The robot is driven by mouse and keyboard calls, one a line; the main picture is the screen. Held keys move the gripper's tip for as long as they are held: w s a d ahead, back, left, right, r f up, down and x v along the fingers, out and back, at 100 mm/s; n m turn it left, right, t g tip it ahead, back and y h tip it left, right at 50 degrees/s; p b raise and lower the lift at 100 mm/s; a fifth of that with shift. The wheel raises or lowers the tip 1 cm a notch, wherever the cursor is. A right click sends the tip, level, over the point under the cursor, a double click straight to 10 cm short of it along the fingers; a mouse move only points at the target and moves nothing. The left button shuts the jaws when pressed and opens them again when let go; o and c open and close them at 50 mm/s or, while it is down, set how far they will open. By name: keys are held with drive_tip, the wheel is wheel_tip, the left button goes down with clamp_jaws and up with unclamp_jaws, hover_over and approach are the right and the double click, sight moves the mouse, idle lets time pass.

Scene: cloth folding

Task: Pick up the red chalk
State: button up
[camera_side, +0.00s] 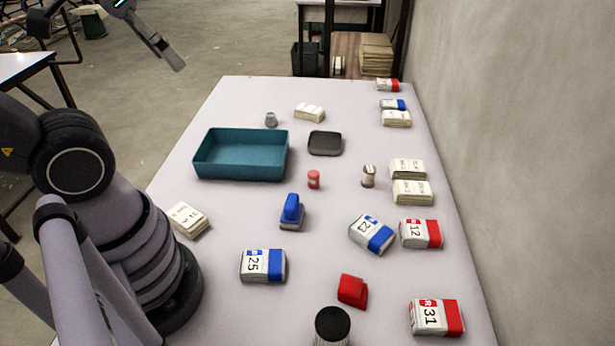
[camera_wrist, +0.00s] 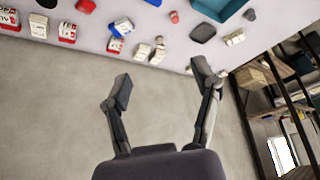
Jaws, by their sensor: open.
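The red chalk (camera_side: 314,179) appears to be the small red cylinder standing near the middle of the table, just right of the teal tray. In the wrist view a small red piece (camera_wrist: 174,17), likely the same one, shows near the top edge. My gripper (camera_wrist: 162,85) is open and empty, its two fingers spread wide over the floor. In the side view part of my gripper (camera_side: 172,58) shows at the upper left, raised and well away from the chalk. My gripper touches nothing on the table.
The teal tray (camera_side: 208,171) and a dark square item (camera_side: 325,143) lie near the chalk. A small beige cylinder (camera_side: 368,176) stands to its right, a blue block (camera_side: 291,210) in front. Several labelled packs and a red block (camera_side: 352,290) are spread around. A wall bounds the right side.

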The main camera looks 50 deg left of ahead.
drive_tip(key=w+d+f+n+g+h, duration=0.2)
drive_tip(key=d+f+n+g+h, duration=0.1)
drive_tip(key=d+h, duration=0.15)
drive_tip(key=w+d+f+n+g+h, duration=0.2)
drive_tip(key=w+d+n+g+h, duration=0.1)
drive_tip(key=d, duration=0.2)
drive_tip(key=w+d+f+n+t+h, duration=0.1)
drive_tip(key=w+d+n+h, duration=0.25)
drive_tip(key=w, duration=0.25)
drive_tip(key=n+t+y, duration=0.7)
drive_tip(key=n+t, duration=0.5)
drive_tip(key=n, duration=1.1)
hover_over(309, 175)
drive_tip(key=s, duration=0.2)
wheel_tip(309, 175, down, 26)
drive_tip(key=f, duration=0.3)
drive_tip(key=shift+w+a+f+n+y, duration=0.25)
drive_tip(key=shift+a+f+y, duration=0.05)
drive_tip(key=shift+f, duration=0.05)
drive_tip(key=shift+t, duration=0.3)
wheel_tip(309, 175, down, 4)
drive_tip(key=shift+w+d, duration=0.1)
drive_tip(key=shift+x, duration=0.8)
drive_tip(key=shift+w+d, duration=0.1)
drive_tip(key=shift+w, duration=0.45)
clamp_jaws()
